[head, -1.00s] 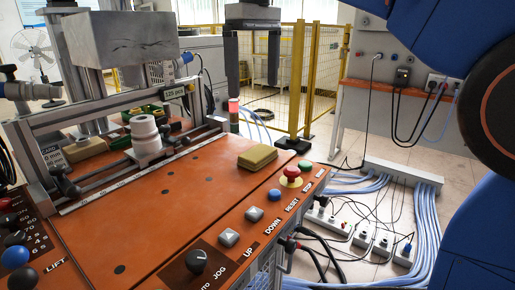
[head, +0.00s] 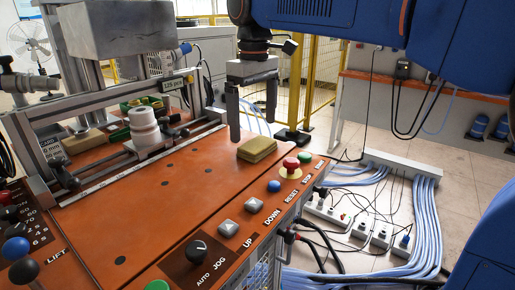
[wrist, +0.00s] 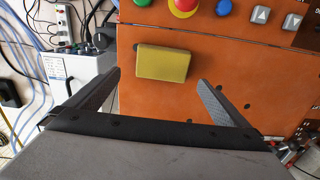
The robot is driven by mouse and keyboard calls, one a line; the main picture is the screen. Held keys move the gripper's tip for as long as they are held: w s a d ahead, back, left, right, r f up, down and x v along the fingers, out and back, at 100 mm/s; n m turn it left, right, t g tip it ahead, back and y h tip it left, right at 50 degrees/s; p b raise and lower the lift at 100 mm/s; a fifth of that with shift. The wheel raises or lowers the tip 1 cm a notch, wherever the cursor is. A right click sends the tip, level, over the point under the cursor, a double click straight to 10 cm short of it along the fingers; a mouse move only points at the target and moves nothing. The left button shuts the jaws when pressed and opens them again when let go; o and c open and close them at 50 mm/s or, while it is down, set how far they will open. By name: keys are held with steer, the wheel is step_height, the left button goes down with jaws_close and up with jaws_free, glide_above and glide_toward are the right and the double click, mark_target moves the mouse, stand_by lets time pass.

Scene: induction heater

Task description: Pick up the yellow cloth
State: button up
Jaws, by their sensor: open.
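The yellow cloth (head: 257,149) is a small folded block lying flat on the orange panel, near its right edge. It also shows in the wrist view (wrist: 163,63), ahead of and between the fingers. My gripper (head: 252,130) is open and empty, its two dark fingers pointing down above and just behind the cloth. In the wrist view my gripper (wrist: 158,82) has its fingers spread wider than the cloth, and neither appears to touch it.
A red mushroom button (head: 291,163) and a blue button (head: 274,186) stand close to the cloth. A white cylindrical part (head: 144,126) and the metal press block (head: 120,29) are on the left. The orange panel (head: 185,190) left of the cloth is clear.

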mark_target(254, 142)
step_height(254, 142, down, 5)
steer(key=shift+s+r, duration=0.1)
steer(key=shift+s, duration=0.05)
steer(key=shift+c, duration=0.3)
steer(key=c, duration=1.1)
steer(key=shift+o, duration=0.2)
steer(key=shift+r, duration=0.15)
step_height(254, 142, up, 10)
